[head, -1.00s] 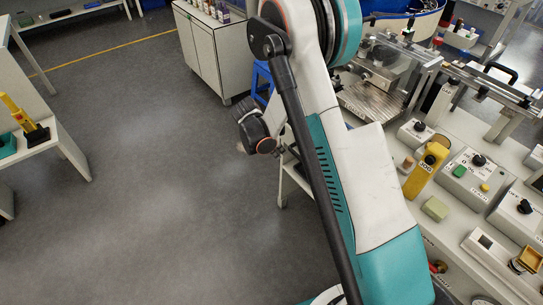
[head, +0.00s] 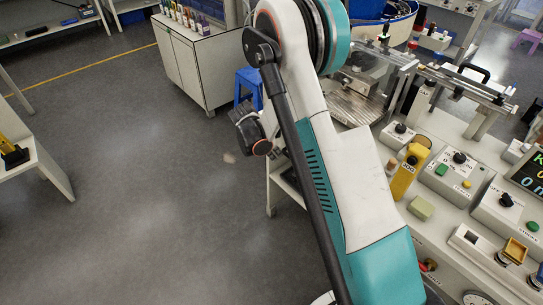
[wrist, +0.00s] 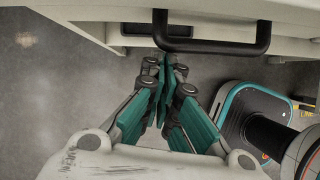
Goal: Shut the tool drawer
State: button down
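In the wrist view the white drawer front (wrist: 225,12) crosses the top, with a black bar handle (wrist: 215,46) on it. My gripper (wrist: 166,65) has its teal fingers drawn together. The fingertips lie just below the handle's left corner in the picture, and nothing shows between them. I cannot tell whether they touch the handle or the drawer front. How far the drawer stands open is not clear. In the head view my arm hides the gripper's fingers and the drawer.
The workbench (head: 450,130) on the right carries control boxes, a yellow device (head: 408,172) and a metal machine (head: 357,100). A blue stool (head: 248,84) stands beside a white cabinet (head: 205,65). A low table (head: 45,170) is at left. Floor between is clear.

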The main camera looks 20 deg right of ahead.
jog(key=shift+d, duration=0.1)
jog(key=s+a+r+p, duration=0.1)
jog(key=a+r+p, duration=0.3)
jog(key=a+r, duration=0.45)
jog(key=s+r+m+t+y, duration=0.15)
jog(key=s+r+m, duration=0.25)
jog(key=r, duration=0.8)
jog(key=s+r+m+t+y, duration=0.1)
jog(key=s+r+m, duration=0.3)
jog(key=s, duration=0.4)
jog(key=s+a+r+m+t+y, duration=0.1)
jog(key=s+r+m+t, duration=0.1)
jog(key=s+r+m, duration=0.2)
jog(key=s+a+r+m+t+y, duration=0.1)
jog(key=s+r+m, duration=0.4)
jog(key=s, duration=0.7)
jog(key=shift+s+a+m+t+y, duration=0.2)
jog(key=shift+m+t+y, duration=0.25)
jog(key=shift+m, duration=0.75)
